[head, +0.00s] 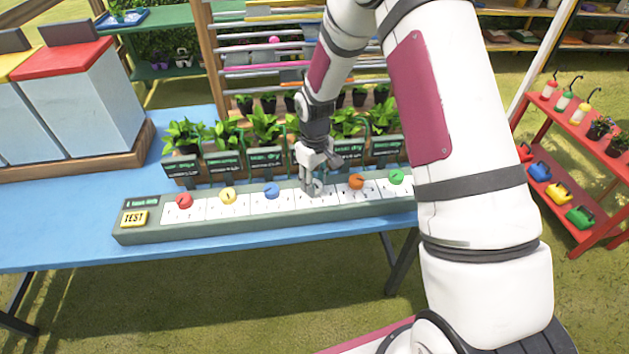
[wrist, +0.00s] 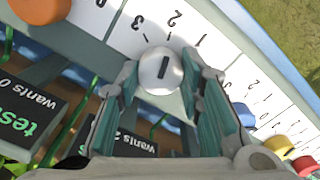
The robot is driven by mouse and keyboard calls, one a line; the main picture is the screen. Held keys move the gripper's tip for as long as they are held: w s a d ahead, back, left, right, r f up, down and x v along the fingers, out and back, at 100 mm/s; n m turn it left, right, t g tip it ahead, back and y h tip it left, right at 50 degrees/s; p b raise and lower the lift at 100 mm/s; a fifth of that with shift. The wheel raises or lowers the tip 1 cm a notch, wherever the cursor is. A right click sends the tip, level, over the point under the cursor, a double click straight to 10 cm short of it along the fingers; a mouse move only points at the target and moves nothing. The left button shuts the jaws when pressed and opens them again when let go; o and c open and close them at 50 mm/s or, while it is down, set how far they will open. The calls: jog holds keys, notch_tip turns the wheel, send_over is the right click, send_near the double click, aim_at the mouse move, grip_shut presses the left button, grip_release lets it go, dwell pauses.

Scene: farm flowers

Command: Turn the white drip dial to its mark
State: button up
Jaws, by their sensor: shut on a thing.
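The white drip dial (wrist: 161,71) shows in the wrist view between my fingers. It is round, with a short black line pointing up the picture, roughly between the figures 3 and 2, nearer 2. My gripper (wrist: 166,80) is shut on the dial, a finger at each side. In the head view my gripper (head: 312,186) is low over the long panel (head: 160,234), between the blue and orange dials, and hides the white dial. A dark sign (wrist: 128,145) behind reads "wants" and what looks like 2, partly covered by my gripper.
An orange dial (head: 356,181) and green dial (head: 397,176) lie to the right. Blue (head: 271,190), yellow (head: 228,195) and red (head: 184,201) dials and a TEST button (head: 134,218) lie left. Potted plants (head: 264,128) with signs stand close behind the panel.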

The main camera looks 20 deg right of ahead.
aim_at(315, 183)
dwell(0.3)
jog(key=o, duration=1.2)
jog(key=shift+c, duration=0.2)
notch_tip(315, 183, up, 12)
